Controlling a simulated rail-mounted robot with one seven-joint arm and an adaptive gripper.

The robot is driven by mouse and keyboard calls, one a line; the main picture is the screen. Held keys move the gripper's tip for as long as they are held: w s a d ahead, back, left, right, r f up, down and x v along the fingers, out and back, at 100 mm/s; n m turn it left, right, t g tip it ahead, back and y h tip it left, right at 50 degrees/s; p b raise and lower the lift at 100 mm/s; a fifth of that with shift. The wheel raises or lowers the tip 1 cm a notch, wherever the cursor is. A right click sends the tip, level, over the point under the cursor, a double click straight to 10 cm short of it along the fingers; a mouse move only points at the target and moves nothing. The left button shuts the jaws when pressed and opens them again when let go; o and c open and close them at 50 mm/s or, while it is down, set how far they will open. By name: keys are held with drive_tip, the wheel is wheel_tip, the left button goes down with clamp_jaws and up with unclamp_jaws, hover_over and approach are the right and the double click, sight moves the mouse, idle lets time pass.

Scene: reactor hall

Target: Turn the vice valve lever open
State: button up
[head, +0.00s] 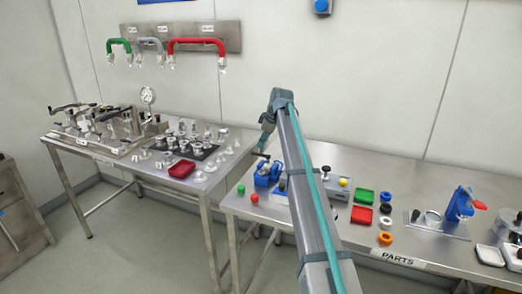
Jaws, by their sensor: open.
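A small blue vice (266,179) stands at the left end of the parts table, just left of my arm. A thin dark lever-like piece (259,156) shows at its top, but the valve's details are too small to make out. My gripper (263,146) is at the far end of my arm, pointing down just above the vice. It is open and appears empty; its fingertips are tiny in view. I cannot tell whether they touch the lever. My forearm hides the area right of the vice.
A blue fixture with a red handle (461,204) stands right on the parts table (345,236). Green (364,197) and red (361,214) trays and coloured rings lie between. The left table (151,173) holds metal fittings. Coloured handles (197,43) hang on the wall.

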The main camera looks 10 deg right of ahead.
sight(259, 154)
drive_tip(key=p+x, duration=0.1)
drive_tip(key=x, duration=0.5)
drive_tip(key=shift+w+a+f, duration=0.1)
drive_tip(key=shift+w+f, duration=0.05)
drive_tip(key=shift+f, duration=0.2)
clamp_jaws()
